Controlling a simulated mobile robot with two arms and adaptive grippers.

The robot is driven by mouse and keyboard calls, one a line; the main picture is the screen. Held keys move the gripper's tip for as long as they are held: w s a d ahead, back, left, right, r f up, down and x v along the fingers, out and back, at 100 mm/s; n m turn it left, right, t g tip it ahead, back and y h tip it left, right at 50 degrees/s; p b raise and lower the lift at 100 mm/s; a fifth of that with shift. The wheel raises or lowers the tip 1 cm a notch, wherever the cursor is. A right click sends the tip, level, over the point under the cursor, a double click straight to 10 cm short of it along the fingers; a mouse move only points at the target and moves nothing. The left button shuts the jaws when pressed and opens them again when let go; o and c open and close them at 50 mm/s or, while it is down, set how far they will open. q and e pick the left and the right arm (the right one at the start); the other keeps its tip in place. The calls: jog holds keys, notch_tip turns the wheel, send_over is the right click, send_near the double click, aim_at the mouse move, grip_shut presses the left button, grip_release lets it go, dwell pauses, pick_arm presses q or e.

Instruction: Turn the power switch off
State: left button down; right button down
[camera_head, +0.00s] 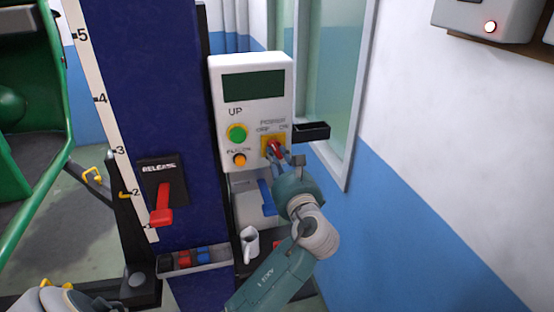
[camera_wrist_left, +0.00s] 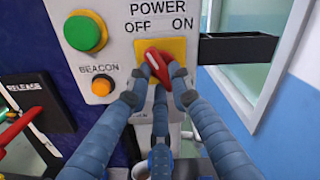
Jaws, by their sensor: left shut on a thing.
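The power switch is a red knob (camera_head: 274,147) on a yellow plate (camera_head: 264,142), low on the right of the white control box (camera_head: 226,76). OFF is printed above its left and ON above its right. My left gripper (camera_head: 280,156) reaches it from below. In the left wrist view, the blue fingers (camera_wrist_left: 158,88) are closed around the red knob (camera_wrist_left: 158,65), one on each side. The knob looks tilted, its upper end to the left, towards OFF. The fingers hide part of it. My right gripper is not in view.
A green button (camera_head: 237,133) and orange beacon button (camera_head: 239,160) sit left of the switch. A dark tray (camera_head: 311,131) juts out right of the box. A red release lever (camera_head: 164,202) is on the blue column, and a white mug (camera_head: 250,246) stands below.

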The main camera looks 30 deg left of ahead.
pick_arm(q)
jog(key=shift+f+n+b, duration=0.15)
jog(key=shift+n+b, duration=0.25)
jog(key=shift+n, duration=0.8)
jog(key=c, duration=1.5)
grip_release()
jog(key=shift+c, duration=0.2)
jog(key=shift+d, duration=0.1)
jog(key=v, duration=1.2)
